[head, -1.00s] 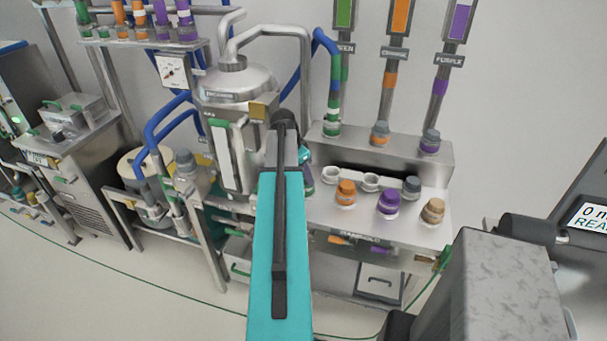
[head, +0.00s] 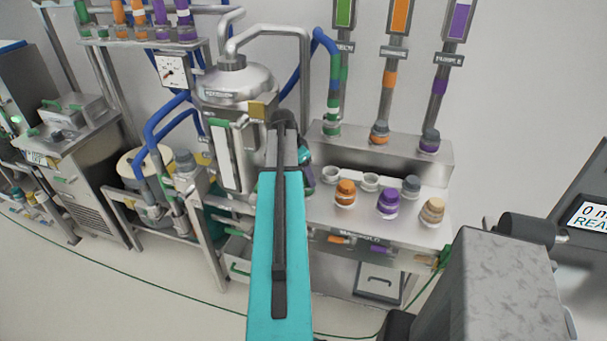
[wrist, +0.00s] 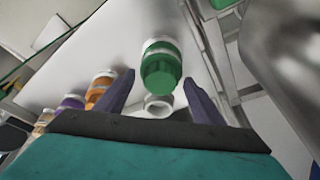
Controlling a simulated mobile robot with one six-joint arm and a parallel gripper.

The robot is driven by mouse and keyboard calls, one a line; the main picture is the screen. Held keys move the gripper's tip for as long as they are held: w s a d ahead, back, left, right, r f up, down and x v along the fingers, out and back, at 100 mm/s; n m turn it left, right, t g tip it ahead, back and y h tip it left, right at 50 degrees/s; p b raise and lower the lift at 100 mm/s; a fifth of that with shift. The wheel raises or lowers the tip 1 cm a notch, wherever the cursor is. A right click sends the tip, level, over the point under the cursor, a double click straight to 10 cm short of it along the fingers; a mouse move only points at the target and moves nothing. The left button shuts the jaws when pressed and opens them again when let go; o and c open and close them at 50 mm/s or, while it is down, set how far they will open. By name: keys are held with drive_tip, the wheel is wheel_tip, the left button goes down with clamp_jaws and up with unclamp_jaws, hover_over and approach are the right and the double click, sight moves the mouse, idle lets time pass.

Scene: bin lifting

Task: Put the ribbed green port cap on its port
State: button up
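The green port cap (wrist: 161,66) shows in the wrist view with a pale collar at its far end. It lies between and slightly beyond the fingertips of my gripper (wrist: 158,78), which is open with clear gaps on both sides. In the head view my teal arm hides most of the gripper and the cap. An empty white ring (wrist: 158,105) shows just below the cap in the wrist view. The head view shows two empty white rings (head: 331,174) on the steel bench. I cannot tell which port belongs to the green cap.
Orange (head: 345,193), purple (head: 388,204) and tan (head: 432,211) caps stand along the bench front, with a grey cap (head: 411,186) behind. Green (head: 332,126), orange and purple marked pipes rise at the back. A steel vessel (head: 236,88) stands close to my arm's left.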

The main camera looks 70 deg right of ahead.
drive_tip(key=shift+r, duration=0.15)
drive_tip(key=shift+r+b, duration=0.95)
drive_tip(key=shift+r, duration=0.4)
drive_tip(key=a, duration=0.1)
drive_tip(key=s+a, duration=0.1)
drive_tip(key=a+b, duration=0.1)
drive_tip(key=shift+s+r, duration=0.15)
drive_tip(key=shift+r, duration=0.15)
drive_tip(key=s+a+b, duration=0.2)
drive_tip(key=a+b, duration=0.1)
drive_tip(key=a, duration=0.3)
drive_tip(key=s+a+r+b, duration=0.1)
drive_tip(key=s+a+b, duration=0.1)
drive_tip(key=a, duration=0.4)
drive_tip(key=shift+s+r+b, duration=0.2)
drive_tip(key=shift+s+b, duration=0.1)
drive_tip(key=shift+b, duration=0.2)
drive_tip(key=shift+w, duration=0.1)
